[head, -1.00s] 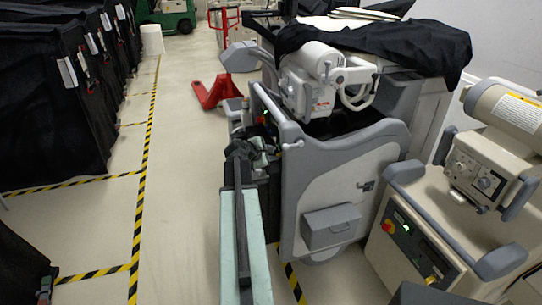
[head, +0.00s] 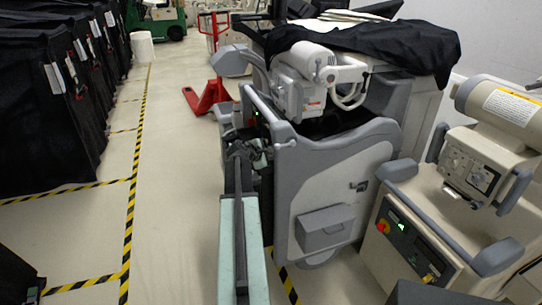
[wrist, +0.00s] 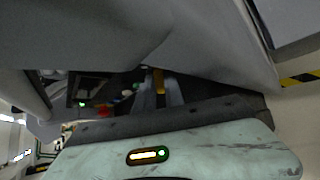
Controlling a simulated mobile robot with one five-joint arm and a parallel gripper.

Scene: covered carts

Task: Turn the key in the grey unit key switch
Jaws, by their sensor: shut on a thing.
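The grey unit (head: 325,180) stands in the middle of the head view, partly under a black cover. My gripper (head: 250,155) is at its left-hand end, low beside its control panel. A green light (wrist: 82,104) shows on the panel to the left.
A beige unit (head: 410,225) with a red button and its own yellow key (head: 428,278) stands at the right. Black-covered carts (head: 50,90) line the left. A red pallet jack (head: 207,98) stands behind. The taped aisle (head: 165,170) between is clear.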

